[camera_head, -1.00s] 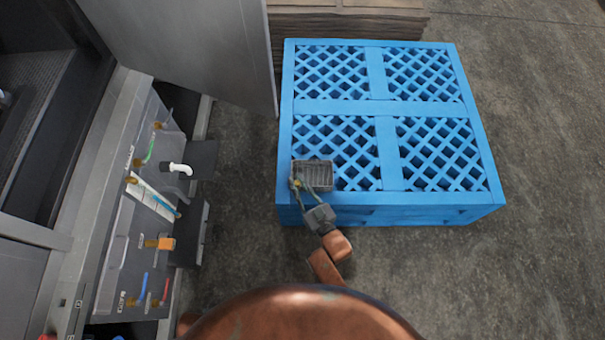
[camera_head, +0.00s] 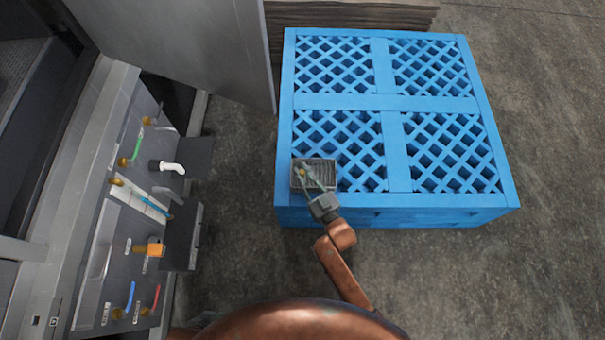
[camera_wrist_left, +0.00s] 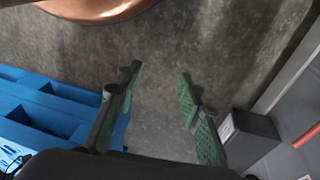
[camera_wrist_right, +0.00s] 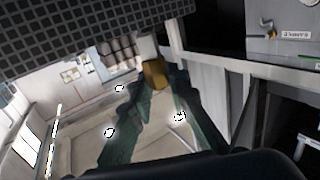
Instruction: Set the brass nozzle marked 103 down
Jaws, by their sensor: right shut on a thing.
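A small brass nozzle (camera_head: 302,173) is held between the fingertips of my right gripper (camera_head: 305,176). In the head view it appears over the left part of a grey mesh basket on the blue pallet; whether it touches the basket I cannot tell. The right wrist view shows the brass nozzle (camera_wrist_right: 154,74) pinched at the tips of the green fingers. No marking on it is readable. My left gripper (camera_wrist_left: 160,85) shows only in the left wrist view, open and empty, above the grey floor.
The grey basket (camera_head: 327,172) sits at the near left corner of the blue pallet (camera_head: 392,150). At the left, a grey panel (camera_head: 120,252) bears several coloured fittings and a white elbow pipe (camera_head: 168,166). The rest of the pallet top is clear.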

